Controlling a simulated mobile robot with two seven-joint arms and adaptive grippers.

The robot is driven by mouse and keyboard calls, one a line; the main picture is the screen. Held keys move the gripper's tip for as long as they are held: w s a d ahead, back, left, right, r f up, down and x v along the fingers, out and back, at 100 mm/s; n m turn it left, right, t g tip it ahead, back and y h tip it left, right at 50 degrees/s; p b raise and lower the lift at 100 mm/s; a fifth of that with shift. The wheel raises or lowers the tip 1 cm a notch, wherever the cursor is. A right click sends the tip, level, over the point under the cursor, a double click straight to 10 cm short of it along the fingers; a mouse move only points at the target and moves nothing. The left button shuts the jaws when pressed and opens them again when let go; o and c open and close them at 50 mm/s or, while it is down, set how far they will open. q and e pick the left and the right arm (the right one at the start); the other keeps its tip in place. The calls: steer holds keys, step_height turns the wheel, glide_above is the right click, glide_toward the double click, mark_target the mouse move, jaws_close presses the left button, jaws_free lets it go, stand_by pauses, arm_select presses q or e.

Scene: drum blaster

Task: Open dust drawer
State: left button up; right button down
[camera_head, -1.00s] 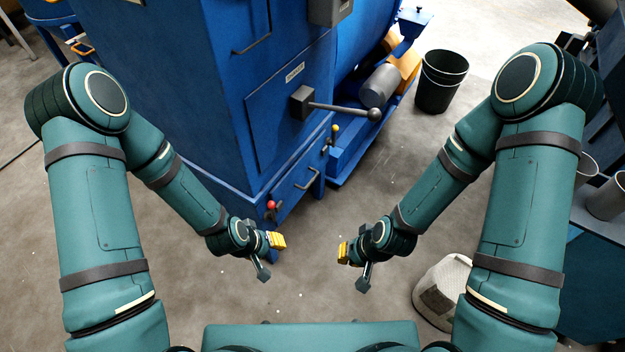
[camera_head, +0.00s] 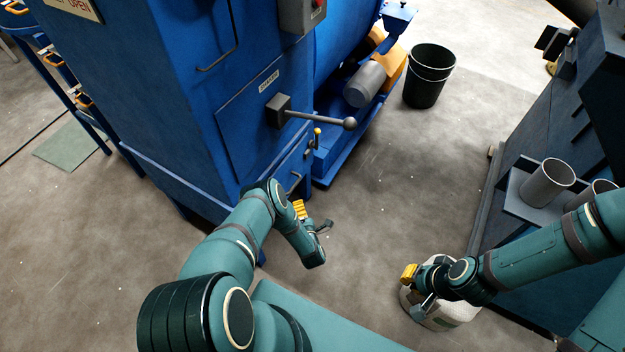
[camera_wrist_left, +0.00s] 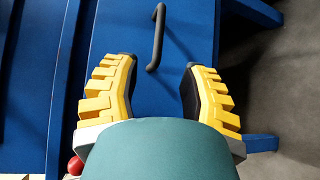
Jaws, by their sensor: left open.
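The dust drawer is the low blue front at the foot of the blue machine. Its dark bar handle (camera_head: 295,184) shows just beyond my left forearm, which hides part of the drawer. In the left wrist view, the handle (camera_wrist_left: 157,38) stands upright in the picture on the blue drawer face (camera_wrist_left: 180,25). My left gripper (camera_head: 311,216) is open and empty, facing the drawer. In the wrist view its yellow-padded fingers (camera_wrist_left: 160,68) are spread, with the handle ahead between them, apart from both. My right gripper (camera_head: 413,290) is open and empty at the lower right.
A lever with a ball end (camera_head: 350,123) juts out above the drawer. A red knob (camera_wrist_left: 75,165) shows at lower left in the wrist view. A black bin (camera_head: 429,80) stands behind. A dark bench with grey cups (camera_head: 547,184) is at right. A pale sack-like object (camera_head: 452,318) lies by my right gripper.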

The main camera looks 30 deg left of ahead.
arm_select(q)
steer(key=b+x, duration=0.4)
steer(key=x, duration=0.8)
steer(key=shift+w+a, duration=0.2)
steer(key=shift+a, duration=0.05)
steer(key=shift+w+a, duration=0.35)
steer(key=shift+w, duration=0.1)
steer(key=shift+c, duration=0.3)
jaws_close()
